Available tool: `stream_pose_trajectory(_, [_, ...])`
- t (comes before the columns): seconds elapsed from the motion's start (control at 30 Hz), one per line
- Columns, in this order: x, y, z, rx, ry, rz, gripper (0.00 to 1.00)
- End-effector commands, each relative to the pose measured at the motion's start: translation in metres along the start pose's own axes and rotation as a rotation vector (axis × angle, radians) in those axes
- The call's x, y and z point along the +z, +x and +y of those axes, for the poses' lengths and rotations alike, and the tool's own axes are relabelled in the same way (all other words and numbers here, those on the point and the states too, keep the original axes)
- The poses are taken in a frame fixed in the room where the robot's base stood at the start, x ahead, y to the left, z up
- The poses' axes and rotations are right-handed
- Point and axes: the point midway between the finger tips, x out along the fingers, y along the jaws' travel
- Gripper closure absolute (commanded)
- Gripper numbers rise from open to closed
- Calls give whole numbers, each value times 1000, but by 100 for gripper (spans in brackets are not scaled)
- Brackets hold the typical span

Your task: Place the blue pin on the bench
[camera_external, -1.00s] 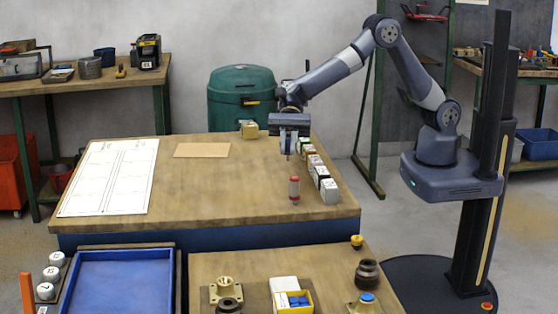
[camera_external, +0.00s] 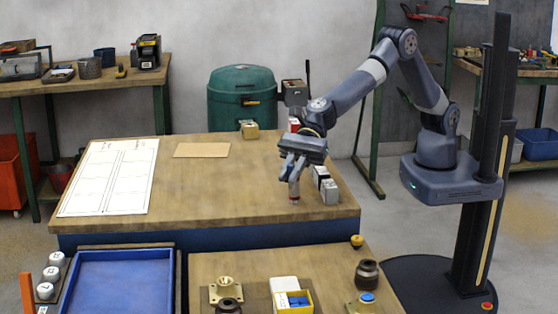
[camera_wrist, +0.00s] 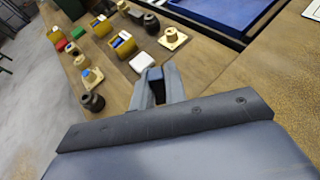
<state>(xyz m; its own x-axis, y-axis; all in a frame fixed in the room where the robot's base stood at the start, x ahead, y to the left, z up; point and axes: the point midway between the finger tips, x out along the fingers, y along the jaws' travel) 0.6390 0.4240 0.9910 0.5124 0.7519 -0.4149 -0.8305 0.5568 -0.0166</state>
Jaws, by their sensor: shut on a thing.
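My gripper (camera_external: 294,178) is at the right front of the wooden bench (camera_external: 225,195), shut on a red cylinder (camera_external: 295,194). The cylinder's lower end shows below the fingers, at or close to the bench top; its upper part is hidden. In the wrist view my gripper (camera_wrist: 155,80) shows its fingers close together, and what is between them is unclear. A blue round top (camera_external: 367,297), perhaps the blue pin, sits in a brass flange on the nearer table, apart from my gripper. It also shows in the wrist view (camera_wrist: 86,73).
White blocks (camera_external: 329,190) stand right beside my gripper; some are hidden behind it. A white sheet (camera_external: 108,178) and a tan board (camera_external: 202,150) lie on the bench. The nearer table holds a yellow box (camera_external: 292,309) with blue parts. A blue tray (camera_external: 120,285) is at front left.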

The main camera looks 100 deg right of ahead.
Motion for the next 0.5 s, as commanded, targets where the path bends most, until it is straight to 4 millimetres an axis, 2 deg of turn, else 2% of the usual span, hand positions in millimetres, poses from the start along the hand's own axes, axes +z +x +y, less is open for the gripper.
stream_pose_trajectory(0.03, [0, 12, 13, -25, 12, 2, 100])
stream_pose_trajectory(0.2, [1, 42, 48, -149, 72, 3, 100])
stream_pose_trajectory(0.4, [-2, 64, 95, -302, 147, -3, 100])
stream_pose_trajectory(0.5, [-5, 69, 117, -373, 181, -10, 100])
